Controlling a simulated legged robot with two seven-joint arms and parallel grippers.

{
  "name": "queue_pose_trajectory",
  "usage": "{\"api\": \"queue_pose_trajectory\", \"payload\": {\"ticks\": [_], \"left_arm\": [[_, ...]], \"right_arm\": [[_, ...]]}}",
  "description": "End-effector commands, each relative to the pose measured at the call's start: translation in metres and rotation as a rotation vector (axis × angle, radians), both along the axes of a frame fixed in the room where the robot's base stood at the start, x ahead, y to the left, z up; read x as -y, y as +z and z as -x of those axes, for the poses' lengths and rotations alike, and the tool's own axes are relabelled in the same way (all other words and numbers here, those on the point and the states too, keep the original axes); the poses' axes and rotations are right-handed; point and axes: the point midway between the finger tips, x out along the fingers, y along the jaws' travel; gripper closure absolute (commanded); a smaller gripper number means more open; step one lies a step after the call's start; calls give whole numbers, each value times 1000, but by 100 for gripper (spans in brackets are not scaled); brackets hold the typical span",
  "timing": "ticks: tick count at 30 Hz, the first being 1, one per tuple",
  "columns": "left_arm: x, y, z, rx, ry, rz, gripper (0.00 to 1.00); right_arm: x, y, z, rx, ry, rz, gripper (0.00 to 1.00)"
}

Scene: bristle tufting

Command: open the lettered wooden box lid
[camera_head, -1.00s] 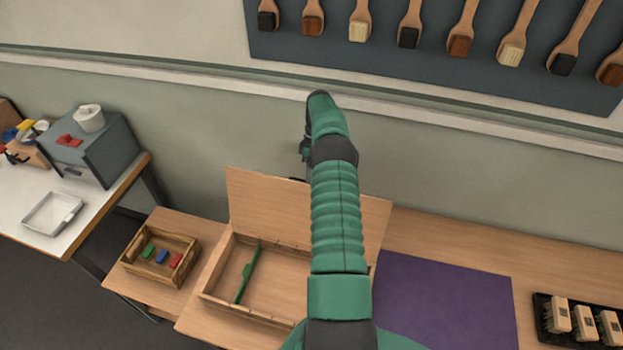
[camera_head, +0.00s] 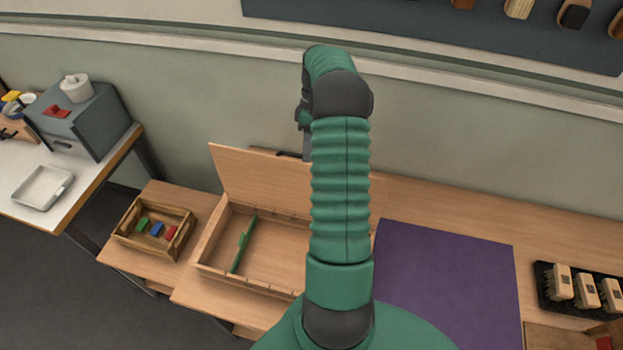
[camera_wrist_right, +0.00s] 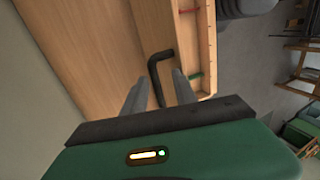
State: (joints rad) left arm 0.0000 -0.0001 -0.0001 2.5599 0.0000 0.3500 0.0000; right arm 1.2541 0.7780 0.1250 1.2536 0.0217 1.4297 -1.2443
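The wooden box (camera_head: 270,285) sits on the bench in the head view. Its lid (camera_head: 245,178) stands raised along the back edge, so the inside is open to view. A green strip (camera_head: 242,243) lies inside. I see no letters on the lid's visible face. My right gripper (camera_head: 306,140) is behind the lid, mostly hidden by my arm. In the right wrist view, its two fingers (camera_wrist_right: 160,80) are spread on either side of a black bent handle (camera_wrist_right: 160,62) on the lid, with gaps visible. The left gripper is out of view.
A wooden crate (camera_head: 124,231) with coloured blocks stands left of the box. A purple mat (camera_head: 440,280) lies to the right, with a black tray (camera_head: 546,300) of brushes beyond. A white side table (camera_head: 90,188) holds a grey cabinet (camera_head: 95,130). The wall is behind.

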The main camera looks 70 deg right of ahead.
Motion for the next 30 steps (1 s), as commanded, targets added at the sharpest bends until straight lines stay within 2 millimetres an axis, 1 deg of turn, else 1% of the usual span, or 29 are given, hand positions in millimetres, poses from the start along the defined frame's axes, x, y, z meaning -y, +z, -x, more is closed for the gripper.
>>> {"api": "queue_pose_trajectory", "payload": {"ticks": [1,6,9,12,16,27,29,30], "left_arm": [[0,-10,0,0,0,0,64],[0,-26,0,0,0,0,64],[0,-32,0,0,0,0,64],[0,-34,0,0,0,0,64],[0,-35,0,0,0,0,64],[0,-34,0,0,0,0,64],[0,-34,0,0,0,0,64],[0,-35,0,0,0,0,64]], "right_arm": [[-11,-3,5,-1,-1,1,66],[-49,0,21,-1,-1,0,66],[-67,3,29,0,0,0,66],[-79,5,34,-1,-1,-2,66],[-85,6,37,-2,-1,-4,66],[-85,7,36,-1,0,-4,66],[-87,6,34,-3,2,0,66],[-91,5,28,-7,4,9,66]]}}
